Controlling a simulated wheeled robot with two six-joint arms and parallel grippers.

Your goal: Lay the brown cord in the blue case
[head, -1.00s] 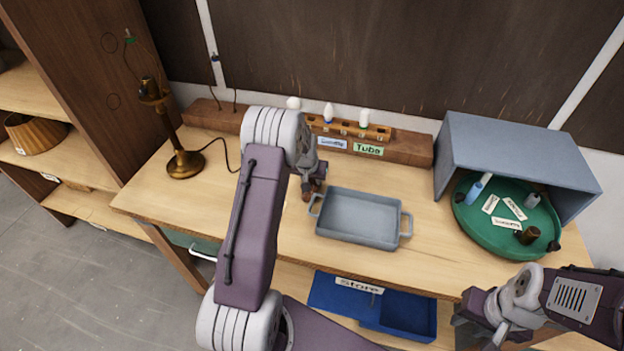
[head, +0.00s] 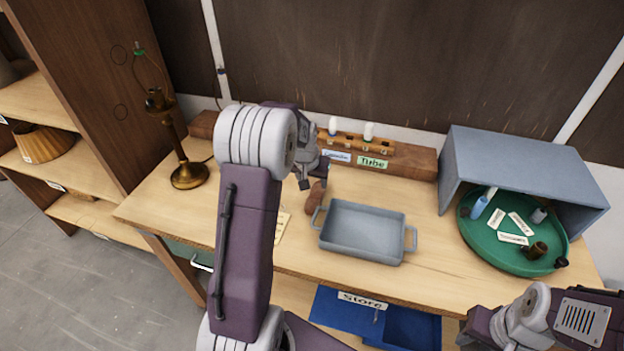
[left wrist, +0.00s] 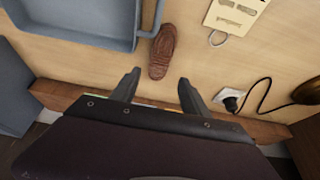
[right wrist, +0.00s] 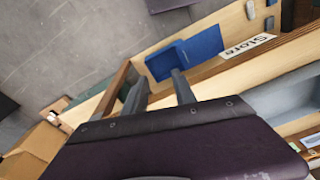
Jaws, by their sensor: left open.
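The brown cord (head: 316,197), a compact coiled bundle, lies on the bench top just left of the grey tray. It shows whole in the left wrist view (left wrist: 162,52). My left gripper (head: 313,178) is open and empty, just behind the cord in the head view; its fingertips (left wrist: 158,78) are spread near the cord's end, apart from it. The blue case (head: 412,326) lies open on the lower shelf under the bench, by the "Store" label; the right wrist view also shows it (right wrist: 186,53). My right gripper (right wrist: 159,80) is open and empty, at the bench's front right.
The grey tray (head: 363,231) stands empty beside the cord. A paper card (head: 282,226) lies to the left, partly behind my arm. A brass lamp (head: 188,175), a bulb rack (head: 352,142) and a green round tray (head: 480,240) under a grey hood stand around. The bench edge overhangs the case.

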